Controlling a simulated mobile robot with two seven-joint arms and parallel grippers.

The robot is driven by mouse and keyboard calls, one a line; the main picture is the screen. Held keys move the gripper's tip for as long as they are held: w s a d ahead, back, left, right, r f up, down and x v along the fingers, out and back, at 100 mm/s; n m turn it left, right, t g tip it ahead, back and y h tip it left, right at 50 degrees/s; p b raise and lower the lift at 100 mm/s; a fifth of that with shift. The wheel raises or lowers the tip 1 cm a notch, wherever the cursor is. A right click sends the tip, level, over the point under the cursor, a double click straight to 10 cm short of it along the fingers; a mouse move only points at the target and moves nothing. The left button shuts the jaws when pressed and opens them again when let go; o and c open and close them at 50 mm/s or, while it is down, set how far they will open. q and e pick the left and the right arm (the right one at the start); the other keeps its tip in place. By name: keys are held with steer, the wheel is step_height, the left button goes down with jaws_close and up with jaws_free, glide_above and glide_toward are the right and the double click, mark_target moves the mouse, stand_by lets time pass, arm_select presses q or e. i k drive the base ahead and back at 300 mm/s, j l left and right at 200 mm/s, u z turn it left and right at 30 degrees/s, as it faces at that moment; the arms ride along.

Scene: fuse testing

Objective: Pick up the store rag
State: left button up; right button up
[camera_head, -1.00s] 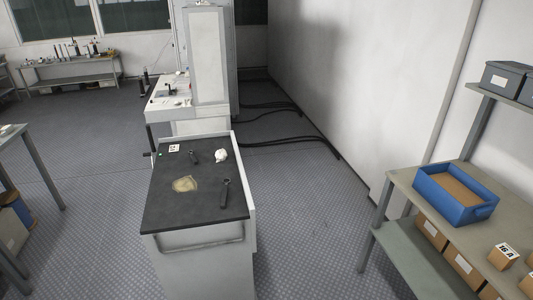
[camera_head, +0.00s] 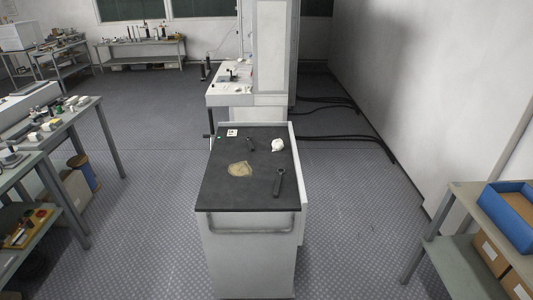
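A tan, crumpled cloth that looks like the rag (camera_head: 240,169) lies flat on the black top of a grey cart (camera_head: 222,196) in the middle of the view. Neither of my grippers is in view, and nothing hides the tan cloth.
Dark tools (camera_head: 279,182) and a white marked tag (camera_head: 232,132) also lie on the cart. A cluttered bench (camera_head: 78,112) stands at left, and a shelf with a blue bin (camera_head: 512,212) at right. Patterned floor is clear on both sides of the cart.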

mark_target(278, 144)
steer(key=i+l, duration=0.1)
steer(key=i, duration=0.3)
steer(key=i+l, duration=0.1)
steer(key=i, duration=0.35)
